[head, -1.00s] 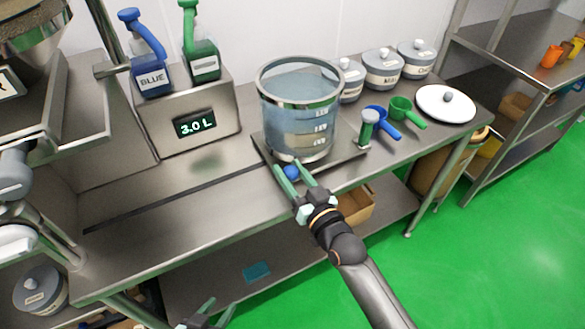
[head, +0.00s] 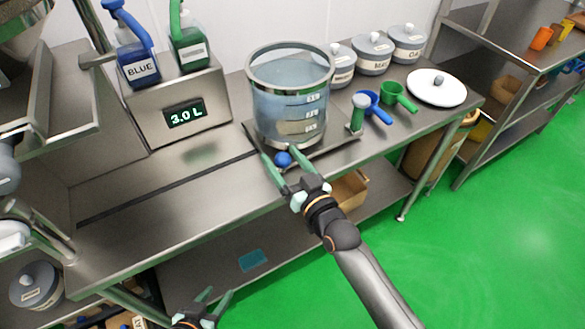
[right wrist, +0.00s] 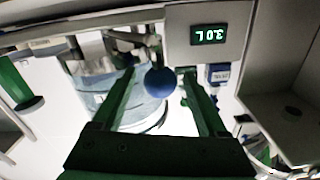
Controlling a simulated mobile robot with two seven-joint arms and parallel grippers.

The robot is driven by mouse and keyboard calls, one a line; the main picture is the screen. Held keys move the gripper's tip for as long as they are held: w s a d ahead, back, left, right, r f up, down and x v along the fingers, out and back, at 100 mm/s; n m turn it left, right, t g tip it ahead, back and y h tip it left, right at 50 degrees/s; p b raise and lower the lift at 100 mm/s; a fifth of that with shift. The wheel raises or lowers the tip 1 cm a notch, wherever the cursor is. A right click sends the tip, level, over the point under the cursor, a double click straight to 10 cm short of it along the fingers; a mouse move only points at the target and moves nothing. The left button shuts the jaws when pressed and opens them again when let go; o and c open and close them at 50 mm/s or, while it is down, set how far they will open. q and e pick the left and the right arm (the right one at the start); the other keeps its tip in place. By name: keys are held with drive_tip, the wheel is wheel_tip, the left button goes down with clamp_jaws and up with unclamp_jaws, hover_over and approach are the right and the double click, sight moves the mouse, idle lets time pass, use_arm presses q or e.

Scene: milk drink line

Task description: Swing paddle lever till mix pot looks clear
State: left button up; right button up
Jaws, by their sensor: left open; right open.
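The mix pot (head: 288,100) is a clear, metal-rimmed vessel on a low metal base. It holds pale bluish liquid and has several level marks on its side; a tan patch shows low in it. A blue ball knob (head: 283,159), apparently the end of the paddle lever, sits at the pot's front foot. The rest of the lever is hard to make out. My right gripper (head: 279,152) is open, with one finger on each side of the knob. The knob (right wrist: 159,82) also shows between the fingers in the right wrist view. My left gripper (head: 217,294) is open and empty, low in front of the bench.
A display box (head: 178,105) reading 3.0 L stands left of the pot, with blue (head: 138,62) and green (head: 188,45) bottles on top. The bench front-left is clear.

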use_arm(q)
drive_tip(key=shift+f, duration=0.2)
use_arm(e)
drive_tip(key=v, duration=1.2)
drive_tip(key=shift+s, duration=0.1)
